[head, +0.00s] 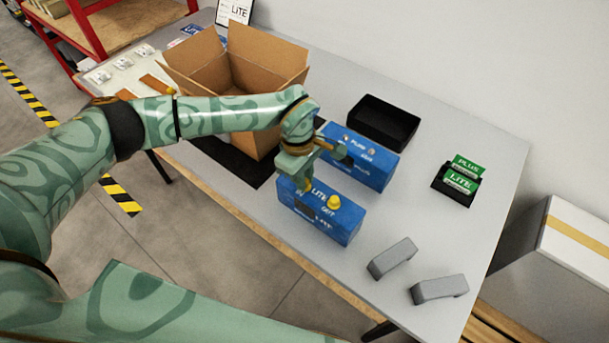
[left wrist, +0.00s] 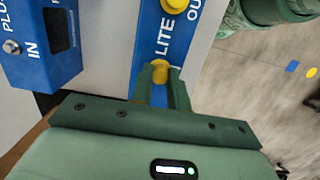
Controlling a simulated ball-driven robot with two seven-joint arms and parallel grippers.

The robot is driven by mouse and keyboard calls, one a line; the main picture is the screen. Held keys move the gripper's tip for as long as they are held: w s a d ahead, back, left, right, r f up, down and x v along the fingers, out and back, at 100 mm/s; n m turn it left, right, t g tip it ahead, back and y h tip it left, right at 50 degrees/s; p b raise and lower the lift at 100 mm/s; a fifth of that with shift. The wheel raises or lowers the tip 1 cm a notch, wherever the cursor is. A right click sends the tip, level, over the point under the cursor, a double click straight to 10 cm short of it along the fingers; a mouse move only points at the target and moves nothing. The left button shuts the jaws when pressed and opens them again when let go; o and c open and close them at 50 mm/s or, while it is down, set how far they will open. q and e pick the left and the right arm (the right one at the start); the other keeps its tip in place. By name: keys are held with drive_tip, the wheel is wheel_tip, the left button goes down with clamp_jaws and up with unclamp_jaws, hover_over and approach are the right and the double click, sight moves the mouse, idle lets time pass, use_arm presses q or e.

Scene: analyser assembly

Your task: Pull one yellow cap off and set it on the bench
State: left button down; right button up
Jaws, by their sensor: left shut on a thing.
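A blue analyser box (head: 342,226) marked LITE and OUT lies on the grey bench. One yellow cap (head: 334,202) sits on its top near the OUT end; it also shows at the top edge of the left wrist view (left wrist: 176,4). My left gripper (head: 302,184) points down at the other end of this box. In the left wrist view my left gripper (left wrist: 161,77) is shut on a second yellow cap (left wrist: 160,70) at the IN side of the LITE lettering. I cannot tell whether this cap is still seated. My right gripper is not in view.
A second blue box (head: 372,165) stands behind, with a black tray (head: 383,122) beyond it. An open cardboard box (head: 262,85) is at left. Green cards in a black holder (head: 449,188) and two grey blocks (head: 392,258) lie right. Bench between them is clear.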

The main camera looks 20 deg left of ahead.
use_arm(q)
drive_tip(key=shift+r, duration=0.35)
drive_tip(key=shift+r+p, duration=2.85)
drive_tip(key=shift+r, duration=0.65)
